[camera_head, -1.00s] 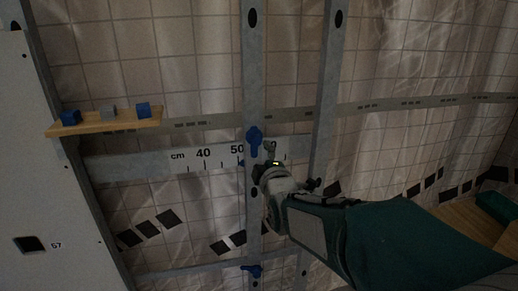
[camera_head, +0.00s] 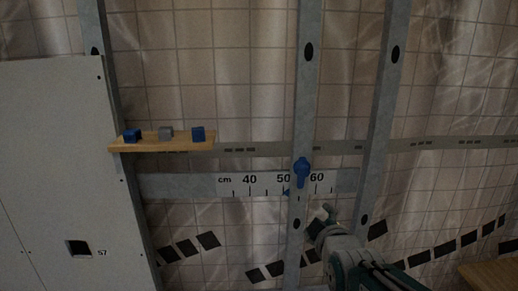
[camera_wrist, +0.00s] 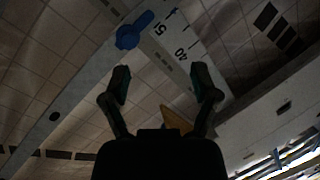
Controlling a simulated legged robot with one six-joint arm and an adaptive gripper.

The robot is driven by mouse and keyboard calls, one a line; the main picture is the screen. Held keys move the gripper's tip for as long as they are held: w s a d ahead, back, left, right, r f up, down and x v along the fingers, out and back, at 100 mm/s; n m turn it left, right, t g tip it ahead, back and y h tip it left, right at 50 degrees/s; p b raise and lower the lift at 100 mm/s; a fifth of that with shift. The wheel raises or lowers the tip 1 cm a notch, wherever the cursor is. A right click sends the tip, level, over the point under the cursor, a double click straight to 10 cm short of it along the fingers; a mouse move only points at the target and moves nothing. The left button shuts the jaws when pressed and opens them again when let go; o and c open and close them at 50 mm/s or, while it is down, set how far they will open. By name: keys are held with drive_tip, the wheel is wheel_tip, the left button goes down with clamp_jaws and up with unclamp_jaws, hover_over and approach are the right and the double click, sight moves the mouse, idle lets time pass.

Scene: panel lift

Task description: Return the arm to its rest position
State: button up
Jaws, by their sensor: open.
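My gripper (camera_head: 322,217) is at the lower right of centre in the head view, in front of the metal frame and below the blue knob (camera_head: 301,171). In the wrist view my gripper (camera_wrist: 162,84) shows two dark fingers spread apart with nothing between them. The blue knob (camera_wrist: 132,32) lies beyond the fingertips there, on a metal stud, beside the centimetre scale (camera_wrist: 178,40). The scale (camera_head: 262,184) also shows in the head view, with the knob between its 50 and 60 marks. My arm comes in from the lower right.
A wooden shelf (camera_head: 150,146) holds two blue blocks (camera_head: 132,135) and a grey block (camera_head: 166,133). A white panel (camera_head: 60,170) marked 57 stands at the left. Metal studs (camera_head: 384,90) rise before a tiled wall. A wooden surface (camera_head: 492,272) is at the lower right.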

drive_tip(key=s+f+m+g, duration=0.3)
drive_tip(key=s+m+g, duration=0.1)
drive_tip(key=s, duration=0.6)
drive_tip(key=s+f+m+g, duration=0.3)
drive_tip(key=s+m+g, duration=0.2)
drive_tip(key=s, duration=0.5)
drive_tip(key=shift+f+m, duration=0.35)
drive_tip(key=shift+m, duration=0.55)
drive_tip(key=shift+c, duration=0.4)
